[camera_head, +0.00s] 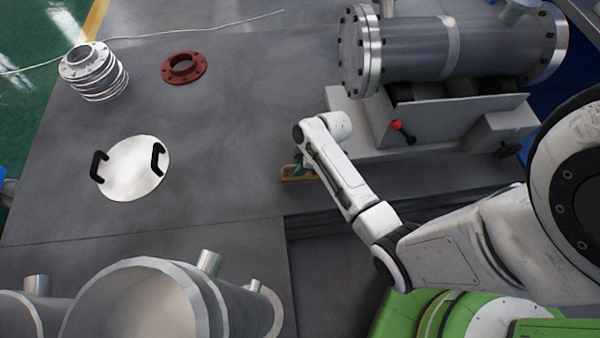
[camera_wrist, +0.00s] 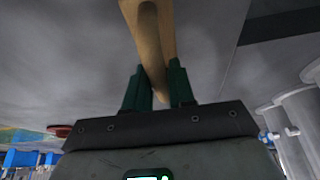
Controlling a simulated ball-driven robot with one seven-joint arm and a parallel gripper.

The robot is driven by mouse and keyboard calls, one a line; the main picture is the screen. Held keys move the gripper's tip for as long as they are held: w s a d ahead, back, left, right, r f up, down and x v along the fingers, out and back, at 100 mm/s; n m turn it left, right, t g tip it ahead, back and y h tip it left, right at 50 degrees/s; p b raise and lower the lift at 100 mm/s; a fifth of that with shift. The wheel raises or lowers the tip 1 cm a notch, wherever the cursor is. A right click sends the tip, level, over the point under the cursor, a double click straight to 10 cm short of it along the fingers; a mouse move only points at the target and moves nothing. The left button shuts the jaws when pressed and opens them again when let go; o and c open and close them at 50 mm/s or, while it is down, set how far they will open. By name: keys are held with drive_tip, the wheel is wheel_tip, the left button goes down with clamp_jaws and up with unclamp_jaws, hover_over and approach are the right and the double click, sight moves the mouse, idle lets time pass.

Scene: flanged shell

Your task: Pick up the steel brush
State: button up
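The steel brush (camera_head: 290,177) shows in the head view as a short piece of tan wood at the left end of my arm. It is at the left side of the grey pipe stand, low over or on the grey floor plate; I cannot tell if it touches it. In the wrist view its wooden handle (camera_wrist: 150,40) runs from the top edge down between the two green fingers of my gripper (camera_wrist: 159,88). The handle fills the gap, and the fingers appear closed on it. The bristles are hidden. In the head view my wrist mostly covers the gripper (camera_head: 299,168).
A stand with a red knob (camera_head: 397,125) carries a large flanged shell (camera_head: 415,50) close to the right. A round plate with black handles (camera_head: 135,180), a red flange (camera_head: 184,68) and stacked rings (camera_head: 90,70) lie left. The plate between is clear.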

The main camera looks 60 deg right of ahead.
clamp_jaws()
idle(0.4)
drive_tip(key=shift+r, duration=0.2)
drive_tip(key=r, duration=0.1)
drive_tip(key=r+p, duration=0.1)
drive_tip(key=r, duration=0.2)
drive_tip(key=shift+s+r, duration=0.1)
drive_tip(key=shift+s, duration=0.15)
drive_tip(key=s+a+r+p, duration=0.1)
drive_tip(key=s+r, duration=0.3)
drive_tip(key=s, duration=0.2)
drive_tip(key=s+r+p, duration=0.2)
drive_tip(key=s+r, duration=0.3)
drive_tip(key=s, duration=0.2)
drive_tip(key=shift+s+a, duration=0.2)
drive_tip(key=shift+a, duration=0.15)
